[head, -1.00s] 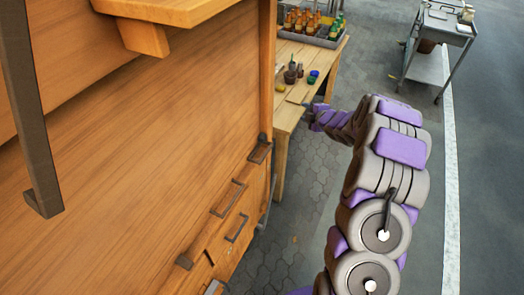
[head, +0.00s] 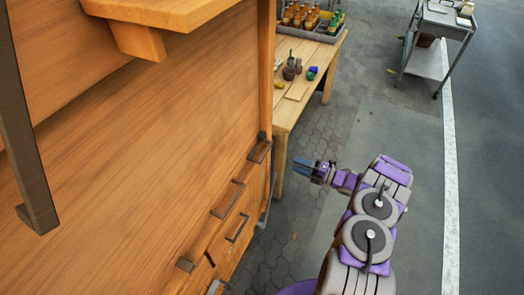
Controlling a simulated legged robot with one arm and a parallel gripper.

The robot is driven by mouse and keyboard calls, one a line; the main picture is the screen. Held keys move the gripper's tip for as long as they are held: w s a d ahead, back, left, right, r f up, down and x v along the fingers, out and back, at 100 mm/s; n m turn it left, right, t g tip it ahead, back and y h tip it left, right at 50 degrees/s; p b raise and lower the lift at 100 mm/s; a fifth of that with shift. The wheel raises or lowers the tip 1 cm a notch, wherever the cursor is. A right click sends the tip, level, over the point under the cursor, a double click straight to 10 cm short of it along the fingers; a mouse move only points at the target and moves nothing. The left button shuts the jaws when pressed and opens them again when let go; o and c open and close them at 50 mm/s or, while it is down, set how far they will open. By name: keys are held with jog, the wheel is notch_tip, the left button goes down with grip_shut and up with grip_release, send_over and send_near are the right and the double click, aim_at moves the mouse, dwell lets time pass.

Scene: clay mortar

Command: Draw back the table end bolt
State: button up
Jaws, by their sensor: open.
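The wooden table (head: 288,116) stands at the upper middle of the head view, just past the large wooden cabinet. I cannot make out a bolt on the table's near end. My gripper (head: 302,167) is open and empty, with its bluish fingers pointing left. In the picture it lies just right of the table's near leg and below the tabletop edge. It appears apart from the table, but the exact gap cannot be told.
The large wooden cabinet (head: 130,150) with dark metal handles (head: 228,200) fills the left. A crate of bottles (head: 311,32) and small pots stand on the table. A grey trolley (head: 428,60) stands at the upper right. The paving right of my arm is clear.

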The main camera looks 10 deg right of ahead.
jog(key=b+x, duration=0.3)
jog(key=x, duration=1.4)
jog(key=shift+c, duration=0.3)
grip_shut()
jog(key=shift+f, duration=0.1)
